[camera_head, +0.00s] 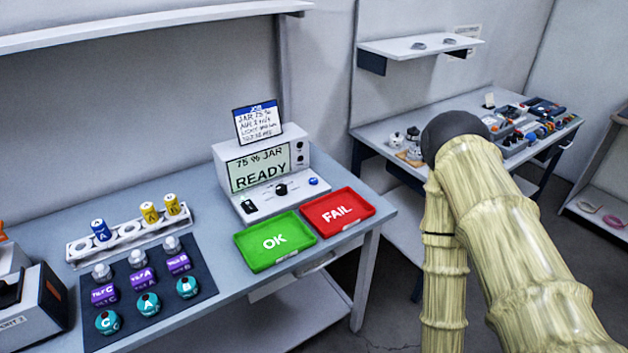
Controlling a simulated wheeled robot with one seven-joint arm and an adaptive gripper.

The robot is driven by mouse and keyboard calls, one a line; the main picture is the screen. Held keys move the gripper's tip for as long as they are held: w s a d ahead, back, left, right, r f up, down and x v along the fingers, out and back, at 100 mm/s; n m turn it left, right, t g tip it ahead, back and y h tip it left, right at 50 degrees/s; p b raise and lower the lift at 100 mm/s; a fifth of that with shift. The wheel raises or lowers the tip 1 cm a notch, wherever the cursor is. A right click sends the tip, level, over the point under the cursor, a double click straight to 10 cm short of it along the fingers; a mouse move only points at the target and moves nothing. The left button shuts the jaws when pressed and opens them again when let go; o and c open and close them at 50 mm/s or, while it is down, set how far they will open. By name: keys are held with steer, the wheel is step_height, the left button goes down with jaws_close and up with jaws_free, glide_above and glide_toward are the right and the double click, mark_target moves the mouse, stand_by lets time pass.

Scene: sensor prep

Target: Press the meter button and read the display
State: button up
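The meter (222,163) is a white box on the workbench, with a sloped front. Its display (260,168) reads "75 % JAR" and "READY". A small blue button (313,181) sits at the right of the sloped front, with a black knob (281,189) left of it and a small dark part (249,207) at the far left. A job card (258,124) stands on top; I can read "JOB" and "JAR 75 %", the rest is unclear. My arm, yellowish and segmented, fills the right, away from the meter. My gripper is not visible.
A green OK tray (274,258) and a red FAIL tray (358,220) lie before the meter, both empty. A white rack (77,249) with blue and yellow-capped vials and a dark mat (206,287) with several sensors lie left. A second table (372,132) stands behind.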

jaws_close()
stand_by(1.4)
